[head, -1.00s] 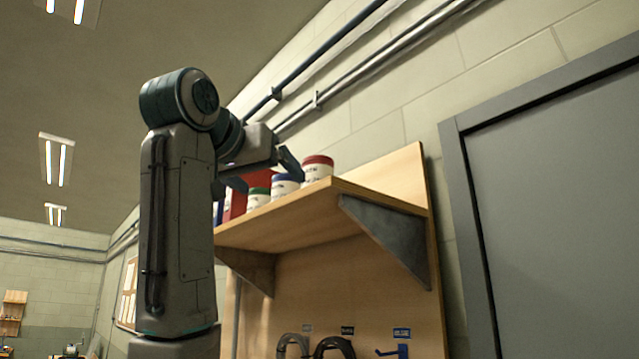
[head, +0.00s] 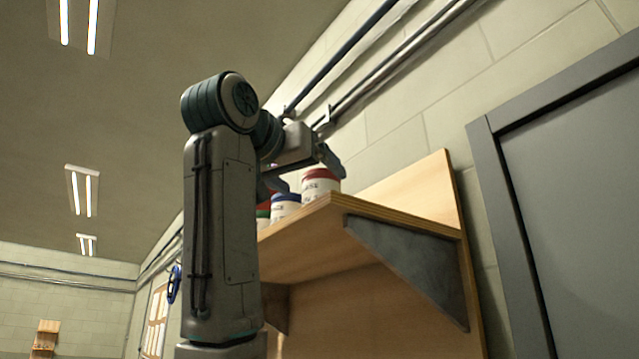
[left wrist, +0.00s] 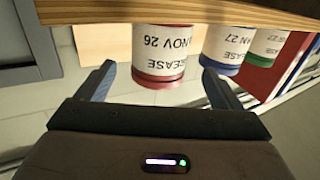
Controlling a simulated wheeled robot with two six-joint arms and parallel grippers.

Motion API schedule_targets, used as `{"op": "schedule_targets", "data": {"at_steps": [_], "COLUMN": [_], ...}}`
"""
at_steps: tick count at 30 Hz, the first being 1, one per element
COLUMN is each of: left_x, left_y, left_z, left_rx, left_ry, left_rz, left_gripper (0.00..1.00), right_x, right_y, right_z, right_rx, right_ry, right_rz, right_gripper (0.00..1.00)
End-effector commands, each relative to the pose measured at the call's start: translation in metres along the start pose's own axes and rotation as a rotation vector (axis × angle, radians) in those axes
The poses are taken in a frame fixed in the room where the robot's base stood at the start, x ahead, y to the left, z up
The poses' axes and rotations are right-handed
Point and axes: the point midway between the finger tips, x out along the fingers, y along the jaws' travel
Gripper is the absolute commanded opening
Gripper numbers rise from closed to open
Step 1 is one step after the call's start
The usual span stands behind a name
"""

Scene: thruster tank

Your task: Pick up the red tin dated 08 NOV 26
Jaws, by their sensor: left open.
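The red tin (head: 320,188) has a white body and a red lid and stands at the near end of the shelf. In the left wrist view, which is upside down, the red tin (left wrist: 160,50) shows "GREASE" and "NOV 26"; the day is out of sight. My left gripper (head: 306,172) is open at the red tin. In the left wrist view its fingers (left wrist: 157,76) lie to either side of the tin's lid, with gaps on both sides. I cannot tell how far they reach around it. My right gripper is not in view.
A blue-lidded tin (left wrist: 222,48) marked "AN 27" stands beside the red one, then a green-lidded tin (left wrist: 262,48) and a red upright object (left wrist: 287,65). The wooden shelf (head: 345,211) has a metal bracket (head: 415,265). A grey door (head: 580,180) is at the right.

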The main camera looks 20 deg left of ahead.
Motion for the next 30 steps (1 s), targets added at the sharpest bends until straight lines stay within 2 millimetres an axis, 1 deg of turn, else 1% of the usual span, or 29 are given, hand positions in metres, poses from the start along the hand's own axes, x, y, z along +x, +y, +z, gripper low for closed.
{"op": "schedule_targets", "data": {"at_steps": [2,5,10,12,14,19,24,26,28,30], "left_x": [0.005,0.011,0.029,0.036,0.044,0.055,0.056,0.056,0.056,0.056], "left_y": [0.0,0.001,0.002,0.003,0.003,0.002,0.002,0.002,0.002,0.002], "left_z": [0.0,-0.002,-0.008,-0.009,-0.008,-0.005,-0.003,-0.003,-0.003,-0.003], "left_rx": [0.0,0.0,-0.001,-0.001,-0.001,-0.001,-0.001,-0.001,-0.001,-0.001], "left_ry": [-0.002,-0.003,-0.004,-0.003,-0.003,-0.001,-0.001,-0.001,-0.001,-0.001], "left_rz": [0.0,0.0,0.0,0.0,0.001,0.0,0.0,0.0,0.0,0.0], "left_gripper": [0.87,0.87,0.87,0.87,0.87,0.87,0.87,0.87,0.78,0.64], "right_x": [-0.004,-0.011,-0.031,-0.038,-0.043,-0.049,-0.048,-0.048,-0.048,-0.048], "right_y": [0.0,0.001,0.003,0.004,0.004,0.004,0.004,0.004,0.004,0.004], "right_z": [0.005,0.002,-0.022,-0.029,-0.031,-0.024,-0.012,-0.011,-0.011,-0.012], "right_rx": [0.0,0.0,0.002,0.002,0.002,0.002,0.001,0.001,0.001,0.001], "right_ry": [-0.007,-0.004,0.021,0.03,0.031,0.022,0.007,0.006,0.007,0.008], "right_rz": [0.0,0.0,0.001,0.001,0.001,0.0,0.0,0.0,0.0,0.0], "right_gripper": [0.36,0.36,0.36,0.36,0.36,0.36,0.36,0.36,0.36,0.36]}}
